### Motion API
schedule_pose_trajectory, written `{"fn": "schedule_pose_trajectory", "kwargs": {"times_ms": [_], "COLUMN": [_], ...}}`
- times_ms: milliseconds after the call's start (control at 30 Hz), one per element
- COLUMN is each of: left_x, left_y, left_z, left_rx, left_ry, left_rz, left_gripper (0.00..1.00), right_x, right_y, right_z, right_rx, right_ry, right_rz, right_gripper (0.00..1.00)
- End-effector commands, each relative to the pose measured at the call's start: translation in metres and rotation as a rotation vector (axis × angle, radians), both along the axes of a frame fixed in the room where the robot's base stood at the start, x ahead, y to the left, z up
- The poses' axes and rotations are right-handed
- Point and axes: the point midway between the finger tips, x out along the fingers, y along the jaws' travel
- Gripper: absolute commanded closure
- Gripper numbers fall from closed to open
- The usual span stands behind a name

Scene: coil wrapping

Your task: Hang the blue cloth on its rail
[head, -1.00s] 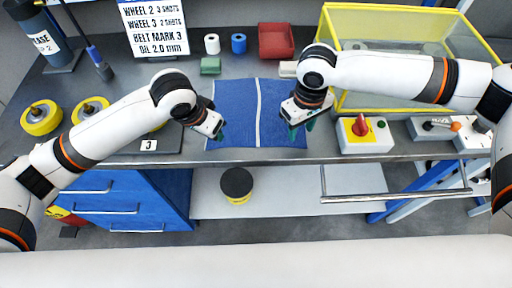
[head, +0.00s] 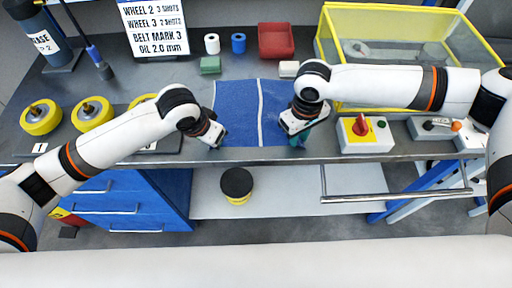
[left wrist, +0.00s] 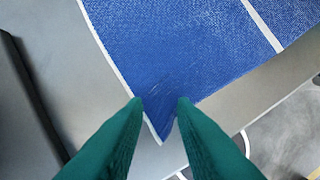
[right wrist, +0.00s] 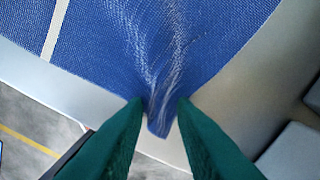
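The blue cloth (head: 238,112) with white stripes lies on the bench top, its near edge by the bench's front edge. My left gripper (head: 217,144) is at its near left corner; in the left wrist view the corner (left wrist: 160,122) is pinched between the green fingers (left wrist: 161,100). My right gripper (head: 299,140) is at the near right corner; in the right wrist view the cloth (right wrist: 158,112) is bunched and creased between the fingers (right wrist: 162,100). A silver rail (head: 395,197) runs along the bench front at the right, below the top, and is empty.
A switch box (head: 365,135) with a red knob stands right of the cloth, before a yellow-framed clear case (head: 345,100). Yellow wheels (head: 92,112) lie at left. A green block (head: 210,65), red bin (head: 276,40) and white block (head: 289,69) stand behind. A black-topped yellow roll (head: 237,184) is on the lower shelf.

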Motion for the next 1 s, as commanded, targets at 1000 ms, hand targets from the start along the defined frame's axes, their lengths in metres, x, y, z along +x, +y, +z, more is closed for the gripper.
{"fn": "schedule_pose_trajectory", "kwargs": {"times_ms": [1000], "left_x": [0.000], "left_y": [0.001], "left_z": [0.018], "left_rx": [0.004], "left_ry": [0.001], "left_rz": [0.002], "left_gripper": [1.00], "right_x": [0.000], "right_y": [-0.001], "right_z": [0.019], "right_rx": [-0.003], "right_ry": [0.001], "right_rz": [-0.002], "right_gripper": [1.00]}}
